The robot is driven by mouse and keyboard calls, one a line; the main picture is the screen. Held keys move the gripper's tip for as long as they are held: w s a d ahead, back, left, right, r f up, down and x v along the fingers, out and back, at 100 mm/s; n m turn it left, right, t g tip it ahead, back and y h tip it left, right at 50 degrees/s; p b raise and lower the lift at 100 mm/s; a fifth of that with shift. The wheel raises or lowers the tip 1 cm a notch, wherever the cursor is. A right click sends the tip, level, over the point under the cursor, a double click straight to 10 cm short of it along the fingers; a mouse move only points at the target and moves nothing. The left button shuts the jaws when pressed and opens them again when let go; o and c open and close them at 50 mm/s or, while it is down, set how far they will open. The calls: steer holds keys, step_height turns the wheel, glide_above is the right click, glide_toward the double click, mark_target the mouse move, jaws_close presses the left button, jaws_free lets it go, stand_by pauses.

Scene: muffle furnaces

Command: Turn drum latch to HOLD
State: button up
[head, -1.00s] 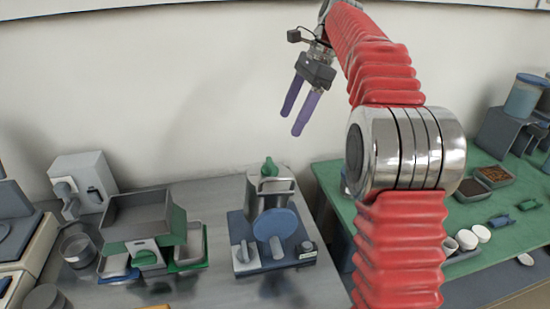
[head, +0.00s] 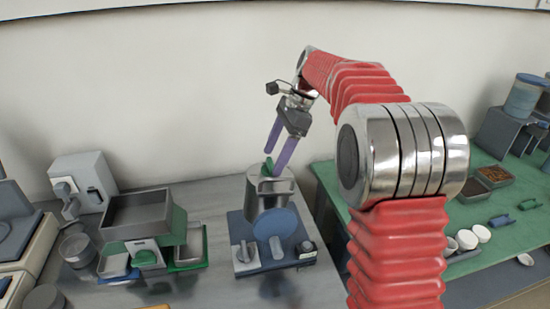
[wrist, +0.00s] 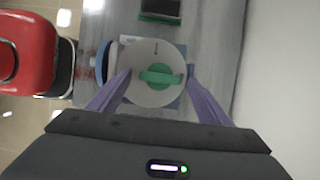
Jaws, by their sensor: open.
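The drum (head: 262,188) is a grey cylinder on a blue base (head: 247,262) with a round blue disc on its front. A green latch (head: 267,168) sits on top of the drum. In the wrist view the latch (wrist: 160,77) is a green bar with a round middle on the pale drum top (wrist: 150,52), lying roughly left to right. My gripper (head: 274,161) is open, its purple fingers pointing down at the latch. In the wrist view its fingertips (wrist: 158,70) lie on either side of the latch, with visible gaps. I cannot tell whether they reach its height. No HOLD marking is readable.
A grey tray device (head: 140,217) with green and blue parts stands left of the drum. A green bench (head: 490,215) with small containers is at right. Bare metal bench top (head: 215,290) lies in front and between the devices.

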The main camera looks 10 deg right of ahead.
steer(key=shift+a+f, duration=0.25)
steer(key=shift+f, duration=0.4)
steer(key=shift+c, duration=0.5)
steer(key=c, duration=0.9)
steer(key=shift+d, duration=0.2)
steer(key=shift+c, duration=0.2)
steer(key=shift+a, duration=0.15)
